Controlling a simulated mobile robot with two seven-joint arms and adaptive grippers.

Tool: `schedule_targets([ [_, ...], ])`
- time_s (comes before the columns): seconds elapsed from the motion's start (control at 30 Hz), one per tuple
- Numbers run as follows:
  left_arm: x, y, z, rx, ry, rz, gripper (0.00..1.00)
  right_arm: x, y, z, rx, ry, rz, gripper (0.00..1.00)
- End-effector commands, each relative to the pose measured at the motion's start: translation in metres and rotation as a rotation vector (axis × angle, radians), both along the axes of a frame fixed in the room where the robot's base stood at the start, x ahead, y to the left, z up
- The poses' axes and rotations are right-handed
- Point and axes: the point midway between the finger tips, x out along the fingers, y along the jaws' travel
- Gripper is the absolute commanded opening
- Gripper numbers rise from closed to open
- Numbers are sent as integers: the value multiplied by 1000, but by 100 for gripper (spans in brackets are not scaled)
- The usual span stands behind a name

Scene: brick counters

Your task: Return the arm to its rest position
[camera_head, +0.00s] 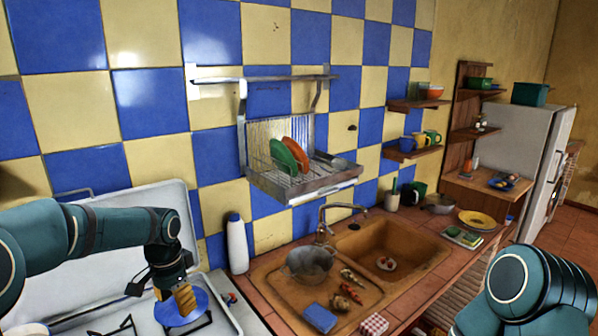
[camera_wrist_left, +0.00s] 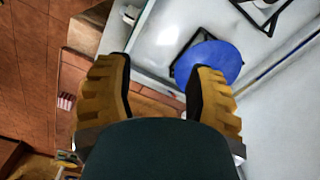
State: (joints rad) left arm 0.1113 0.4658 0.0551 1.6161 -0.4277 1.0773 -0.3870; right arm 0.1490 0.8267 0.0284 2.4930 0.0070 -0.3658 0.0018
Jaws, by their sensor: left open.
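My left arm comes in from the left in the head view and bends down over the stove (camera_head: 225,318). My left gripper (camera_head: 180,298), with yellow ribbed fingers, hangs above a blue round plate (camera_head: 172,310) on the stove. In the left wrist view the two fingers of the left gripper (camera_wrist_left: 160,85) are spread apart with nothing between them. The blue plate (camera_wrist_left: 210,62) lies below, partly behind the right finger. A teal link of my right arm shows at the lower right of the head view; its gripper is out of view.
A white bottle (camera_head: 237,245) stands beside the stove. The sink (camera_head: 400,250) has a metal colander (camera_head: 308,262) and a blue sponge-like block (camera_head: 320,318) by it. A dish rack (camera_head: 310,178) hangs on the tiled wall. The space above the stove's right side is clear.

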Motion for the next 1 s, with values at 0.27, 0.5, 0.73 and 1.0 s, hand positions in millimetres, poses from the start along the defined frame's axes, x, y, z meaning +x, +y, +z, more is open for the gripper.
schedule_targets([
  [0.27, -25, -67, -106, -171, -24, 94, 55, 0, 0, 0, 0, 0, 1, 47],
  [0.5, -86, -130, -196, -326, -33, 303, 55, 0, 0, 0, 0, 0, 0, 47],
  [0.73, -155, -161, -244, -390, -39, 531, 55, 0, 0, 0, 0, 0, 0, 47],
  [1.0, -205, -169, -281, -390, -60, 702, 55, -1, 1, -19, -1, 1, 2, 47],
])
